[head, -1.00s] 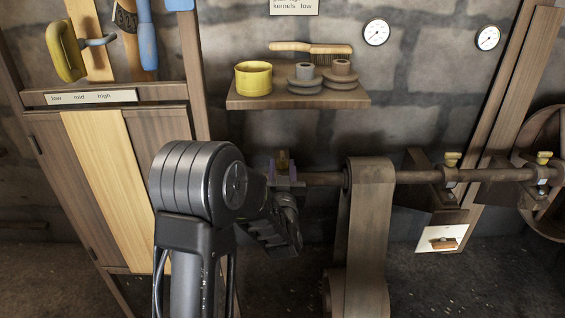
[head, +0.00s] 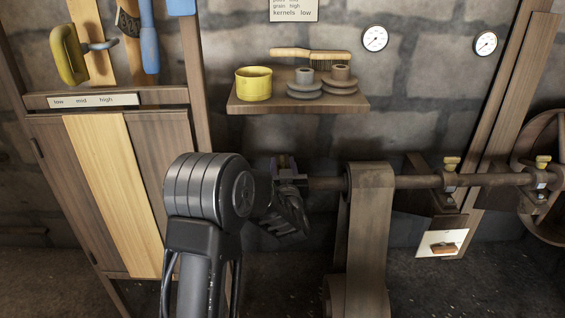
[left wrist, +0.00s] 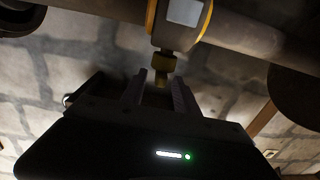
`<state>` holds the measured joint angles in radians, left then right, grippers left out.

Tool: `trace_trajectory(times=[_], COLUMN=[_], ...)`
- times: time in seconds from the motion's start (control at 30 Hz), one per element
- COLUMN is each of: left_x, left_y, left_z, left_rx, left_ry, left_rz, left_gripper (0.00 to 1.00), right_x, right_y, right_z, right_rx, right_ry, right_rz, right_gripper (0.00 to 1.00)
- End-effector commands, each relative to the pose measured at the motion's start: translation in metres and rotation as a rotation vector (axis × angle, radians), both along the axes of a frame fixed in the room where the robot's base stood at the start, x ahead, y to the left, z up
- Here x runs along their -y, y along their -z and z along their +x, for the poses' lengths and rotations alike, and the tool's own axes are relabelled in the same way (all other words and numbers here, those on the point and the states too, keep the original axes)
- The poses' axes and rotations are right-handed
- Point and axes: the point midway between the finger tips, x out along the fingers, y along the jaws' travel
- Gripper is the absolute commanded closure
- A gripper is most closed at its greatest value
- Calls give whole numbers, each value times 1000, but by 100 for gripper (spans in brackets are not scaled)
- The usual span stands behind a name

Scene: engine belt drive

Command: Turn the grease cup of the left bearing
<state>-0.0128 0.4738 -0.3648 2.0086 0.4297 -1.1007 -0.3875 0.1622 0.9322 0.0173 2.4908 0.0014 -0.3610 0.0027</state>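The left bearing's grease cup (left wrist: 163,66) is a small yellow brass piece on the bearing, which clasps the shaft (left wrist: 240,38). My left gripper (left wrist: 160,84) has its two fingers spread, with the cup at the fingertips and partly between them. I cannot tell whether a finger touches it. In the head view my left gripper (head: 284,168) is at the left end of the shaft, and the fingers and wrist mostly hide that bearing and cup. My right gripper is not in view.
A belt (head: 368,215) hangs over the shaft just right of my left gripper. Two more yellow grease cups (head: 451,163) (head: 542,161) sit farther right. A shelf (head: 300,104) above holds a yellow tin (head: 254,83), pulleys and a brush. A wooden cabinet (head: 160,165) stands left.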

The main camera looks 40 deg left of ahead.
Motion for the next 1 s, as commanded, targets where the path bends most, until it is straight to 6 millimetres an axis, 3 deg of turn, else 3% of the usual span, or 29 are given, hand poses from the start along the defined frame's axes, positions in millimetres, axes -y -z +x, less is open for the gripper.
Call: trace_trajectory(times=[0.2,0.5,0.93,1.0], left_x=[-14,-15,-15,-15], left_y=[1,0,0,0], left_z=[17,19,18,18], left_rx=[0,0,0,0], left_ry=[0,1,1,1], left_rz=[0,0,0,0], left_gripper=[64,64,100,100], right_x=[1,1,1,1], right_y=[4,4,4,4], right_z=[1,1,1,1], right_rx=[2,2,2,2], right_ry=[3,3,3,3], right_rz=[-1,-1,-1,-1], right_gripper=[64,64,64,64])
